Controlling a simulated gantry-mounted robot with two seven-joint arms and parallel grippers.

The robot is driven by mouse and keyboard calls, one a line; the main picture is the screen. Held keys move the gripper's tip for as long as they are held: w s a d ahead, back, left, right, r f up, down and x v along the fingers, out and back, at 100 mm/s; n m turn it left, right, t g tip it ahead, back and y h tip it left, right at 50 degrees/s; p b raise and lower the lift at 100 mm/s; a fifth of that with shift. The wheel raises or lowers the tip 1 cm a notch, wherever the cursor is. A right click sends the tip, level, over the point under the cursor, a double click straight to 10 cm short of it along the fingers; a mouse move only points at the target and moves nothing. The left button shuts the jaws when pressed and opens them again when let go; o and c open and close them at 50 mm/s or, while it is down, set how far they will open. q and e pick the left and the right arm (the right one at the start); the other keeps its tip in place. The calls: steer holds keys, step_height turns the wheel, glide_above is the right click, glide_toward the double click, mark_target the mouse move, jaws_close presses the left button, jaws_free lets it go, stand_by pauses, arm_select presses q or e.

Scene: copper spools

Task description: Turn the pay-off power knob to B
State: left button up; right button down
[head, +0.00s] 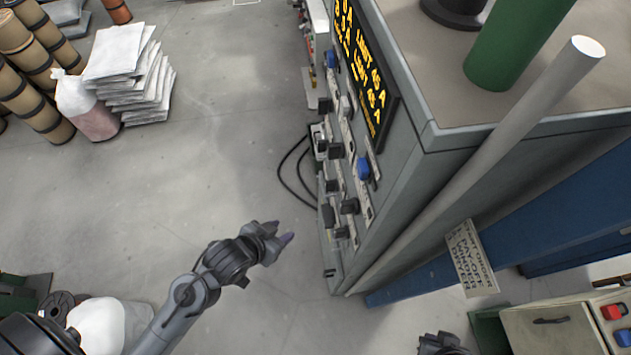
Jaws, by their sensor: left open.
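A grey control cabinet (395,215) stands right of centre. Its panel faces left and is seen at a steep angle. Several black knobs, such as the low one (349,206), stick out from it, with blue knobs (364,168) among them. The labels are too small to read, so I cannot tell which is the pay-off power knob or where it points. My left gripper (280,232) is open and empty over the floor, left of the lowest knobs and apart from the panel. A dark end of my right arm (440,344) shows at the bottom edge; its fingers are unclear.
Black cables (286,172) loop out left of the panel. A pale pole (480,165) leans along the cabinet near a blue beam (560,215) with a sign (470,258). A box with red and blue buttons (612,312) is lower right.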

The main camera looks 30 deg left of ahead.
arm_select(q)
steer(key=w+d+f+m+t+h+b, duration=0.2)
steer(key=w+d+f+t+h+b, duration=0.15)
steer(key=w, duration=0.25)
steer(key=m+g+h+b, duration=0.1)
steer(key=m+h+b, duration=0.75)
steer(key=b, duration=0.65)
glide_toward(331, 186)
steer(key=shift+n+h, duration=0.6)
steer(key=shift+n, duration=0.35)
steer(key=x, duration=0.2)
steer(key=p+x, duration=0.1)
steer(key=x, duration=0.2)
steer(key=w+x, duration=0.1)
steer(key=x, duration=0.2)
steer(key=shift+a+f+p, duration=0.1)
steer(key=shift+a+p, duration=0.1)
steer(key=shift+p, duration=0.1)
jaws_close()
